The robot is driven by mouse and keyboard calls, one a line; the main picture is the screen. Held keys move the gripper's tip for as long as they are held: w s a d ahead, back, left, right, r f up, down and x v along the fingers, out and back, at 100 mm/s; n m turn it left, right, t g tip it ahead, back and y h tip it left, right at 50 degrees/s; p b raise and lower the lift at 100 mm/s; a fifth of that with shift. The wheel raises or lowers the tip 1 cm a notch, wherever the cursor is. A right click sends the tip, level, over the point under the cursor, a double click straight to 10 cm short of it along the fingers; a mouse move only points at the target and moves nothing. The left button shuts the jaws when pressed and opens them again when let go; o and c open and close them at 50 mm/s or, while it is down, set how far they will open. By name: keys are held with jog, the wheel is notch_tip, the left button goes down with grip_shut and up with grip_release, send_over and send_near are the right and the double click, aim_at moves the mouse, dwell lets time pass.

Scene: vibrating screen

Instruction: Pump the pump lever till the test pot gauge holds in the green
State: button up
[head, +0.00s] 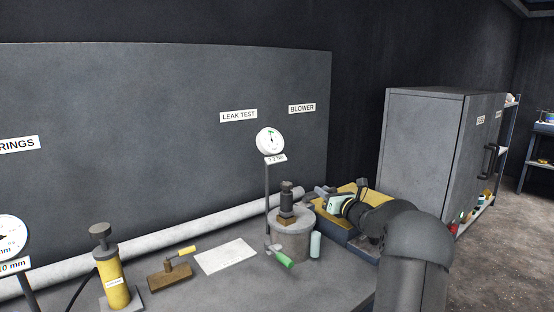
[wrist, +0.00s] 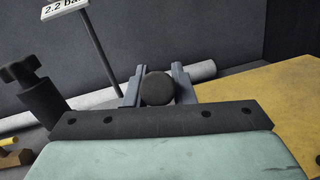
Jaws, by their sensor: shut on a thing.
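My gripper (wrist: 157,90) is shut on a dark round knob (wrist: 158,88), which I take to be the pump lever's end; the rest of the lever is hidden. In the head view my gripper (head: 322,192) is small, just right of and behind the test pot's top. The grey test pot (head: 291,242) stands on the bench with a dark clamp knob on top and a green-handled tap at its front. Its white gauge (head: 270,141) stands on a post, the needle pointing roughly up by a small green band. The readout below shows 2.2 bar in the wrist view (wrist: 66,8).
A teal cylinder (head: 315,245) stands beside the pot. A white sheet (head: 226,256), a yellow-handled block (head: 170,274) and a yellow cylinder (head: 115,290) are to the left. A pale pipe (head: 140,250) runs along the wall.

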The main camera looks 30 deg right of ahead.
jog(key=shift+f, duration=0.15)
dwell(0.7)
jog(key=o, duration=0.6)
jog(key=shift+o, duration=0.2)
jog(key=shift+a, duration=0.1)
